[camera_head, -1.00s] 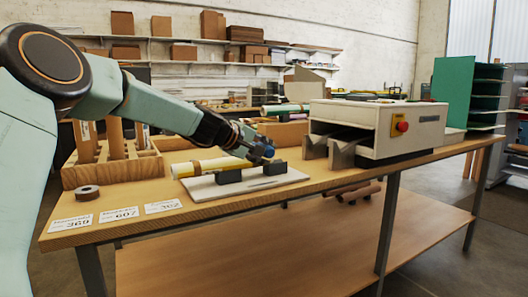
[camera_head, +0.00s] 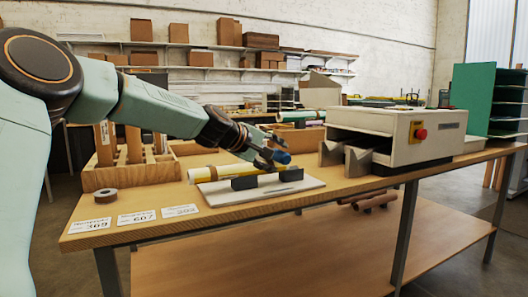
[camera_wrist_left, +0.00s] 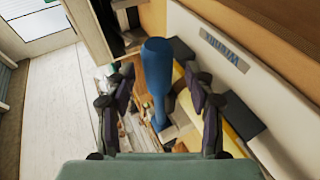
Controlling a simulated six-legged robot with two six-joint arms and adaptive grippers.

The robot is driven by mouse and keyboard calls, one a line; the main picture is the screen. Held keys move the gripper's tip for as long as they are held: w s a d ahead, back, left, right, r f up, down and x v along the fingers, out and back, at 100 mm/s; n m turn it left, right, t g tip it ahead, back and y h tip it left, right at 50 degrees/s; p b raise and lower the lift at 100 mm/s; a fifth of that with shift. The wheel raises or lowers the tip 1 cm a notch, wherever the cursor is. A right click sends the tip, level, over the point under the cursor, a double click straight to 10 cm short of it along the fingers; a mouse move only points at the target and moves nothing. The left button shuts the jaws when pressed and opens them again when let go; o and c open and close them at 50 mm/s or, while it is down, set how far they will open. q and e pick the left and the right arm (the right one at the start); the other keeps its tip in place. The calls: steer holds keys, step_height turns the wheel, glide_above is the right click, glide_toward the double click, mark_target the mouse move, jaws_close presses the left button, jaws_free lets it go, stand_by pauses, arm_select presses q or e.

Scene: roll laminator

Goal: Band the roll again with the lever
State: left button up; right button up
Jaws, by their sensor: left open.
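A yellow roll (camera_head: 238,171) with a brown band near its left end lies along the back of a white board (camera_head: 222,199) on the bench. Two dark blocks (camera_head: 244,183) stand on the board in front of it. A blue lever (camera_wrist_left: 157,75) stands up between the fingers of my left gripper (camera_wrist_left: 160,100) in the left wrist view. In the head view, my left gripper (camera_head: 272,160) is above the board's right part, with the lever's blue end (camera_head: 282,157) at its fingers. The fingers are open with gaps beside the lever. My right gripper is not in view.
A beige laminator (camera_head: 405,137) with a red button stands right of the board. A wooden rack (camera_head: 130,174) with upright tubes is at the back left.

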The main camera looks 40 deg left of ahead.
arm_select(q)
steer(key=shift+v, duration=2.35)
